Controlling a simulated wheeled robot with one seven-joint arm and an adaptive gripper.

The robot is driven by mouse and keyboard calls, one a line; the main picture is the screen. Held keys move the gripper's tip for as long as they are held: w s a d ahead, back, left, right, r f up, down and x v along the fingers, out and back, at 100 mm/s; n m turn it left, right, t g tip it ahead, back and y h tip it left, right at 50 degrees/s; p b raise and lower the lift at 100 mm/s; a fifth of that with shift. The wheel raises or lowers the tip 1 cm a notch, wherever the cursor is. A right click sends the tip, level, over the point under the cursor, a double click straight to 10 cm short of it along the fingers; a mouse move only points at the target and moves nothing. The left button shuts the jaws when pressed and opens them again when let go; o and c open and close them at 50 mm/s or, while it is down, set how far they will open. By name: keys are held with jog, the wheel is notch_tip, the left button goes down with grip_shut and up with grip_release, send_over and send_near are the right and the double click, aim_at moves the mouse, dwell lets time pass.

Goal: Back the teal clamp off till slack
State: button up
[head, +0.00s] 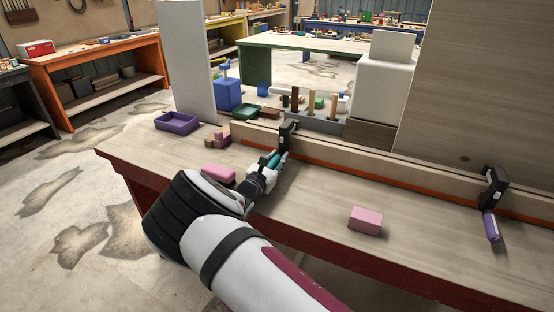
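The teal clamp has a black body (287,132) set over the long wooden strip on the bench. Its teal handle (273,159) points down toward me. My gripper (271,165) is at this handle, with its fingers around or right beside it. The fingers hide part of the handle, and I cannot tell whether they press on it. A second black clamp (494,187) with a purple handle (491,227) sits on the strip (390,171) at the right. Whether either clamp is tight does not show.
A pink block (365,220) lies on the bench front, right of my arm. Another pink piece (218,173) lies close left of my gripper. A purple tray (177,122) is at the left end. A tall wooden panel (490,90) stands behind the strip at right.

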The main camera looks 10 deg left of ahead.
jog(key=o, duration=0.3)
jog(key=shift+o, duration=0.2)
jog(key=shift+s, duration=0.1)
jog(key=v, duration=1.1)
jog(key=shift+s+a, duration=0.15)
jog(key=shift+s, duration=0.25)
jog(key=shift+s, duration=0.1)
jog(key=shift+p+v, duration=1.15)
jog(key=shift+v, duration=1.85)
